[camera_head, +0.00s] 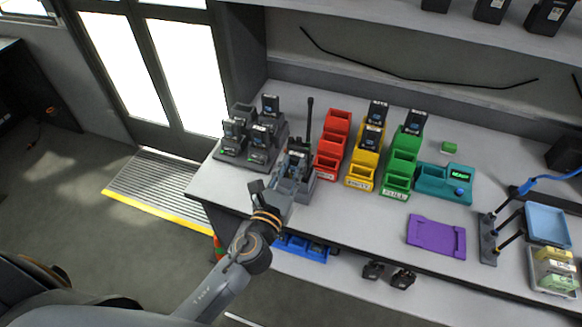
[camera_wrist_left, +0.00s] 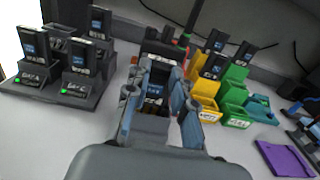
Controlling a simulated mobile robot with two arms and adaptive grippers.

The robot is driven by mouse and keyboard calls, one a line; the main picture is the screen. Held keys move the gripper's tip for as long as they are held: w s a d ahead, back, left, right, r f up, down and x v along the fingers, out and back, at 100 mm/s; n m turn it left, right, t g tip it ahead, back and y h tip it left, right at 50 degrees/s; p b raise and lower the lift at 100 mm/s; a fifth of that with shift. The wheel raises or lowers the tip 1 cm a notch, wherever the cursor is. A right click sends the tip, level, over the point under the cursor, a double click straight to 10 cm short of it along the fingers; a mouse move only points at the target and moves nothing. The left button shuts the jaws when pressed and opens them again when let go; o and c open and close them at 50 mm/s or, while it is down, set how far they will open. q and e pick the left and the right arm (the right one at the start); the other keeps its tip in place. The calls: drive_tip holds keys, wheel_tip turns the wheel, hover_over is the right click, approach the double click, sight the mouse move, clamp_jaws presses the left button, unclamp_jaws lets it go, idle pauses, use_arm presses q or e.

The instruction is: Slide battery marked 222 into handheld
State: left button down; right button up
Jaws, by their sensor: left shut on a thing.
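My left gripper (camera_head: 290,183) is at the front edge of the bench, right in front of the handheld. In the left wrist view its fingers (camera_wrist_left: 161,105) are shut on a dark battery (camera_wrist_left: 157,82) with a pale label; I cannot read its number. The handheld (camera_head: 302,150), dark with a tall antenna, stands upright in a grey holder behind the gripper. In the left wrist view the handheld (camera_wrist_left: 168,48) is partly hidden behind the battery and fingers. Whether the battery touches the handheld cannot be told. My right gripper is not in view.
A dark charger (camera_head: 258,158) with several batteries stands to the left. Red bins (camera_head: 333,145), yellow bins (camera_head: 359,176) and green bins (camera_head: 400,166) stand to the right, some holding batteries. A teal device (camera_head: 445,183) and a purple tray (camera_head: 436,237) lie further right.

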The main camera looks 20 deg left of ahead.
use_arm(q)
drive_tip(key=shift+f, duration=0.3)
idle(0.5)
drive_tip(key=c, duration=1.1)
unclamp_jaws()
drive_tip(key=shift+o, duration=0.2)
drive_tip(key=shift+s, duration=0.1)
drive_tip(key=s, duration=1.1)
drive_tip(key=shift+s+a, duration=0.25)
drive_tip(key=shift+s, duration=0.15)
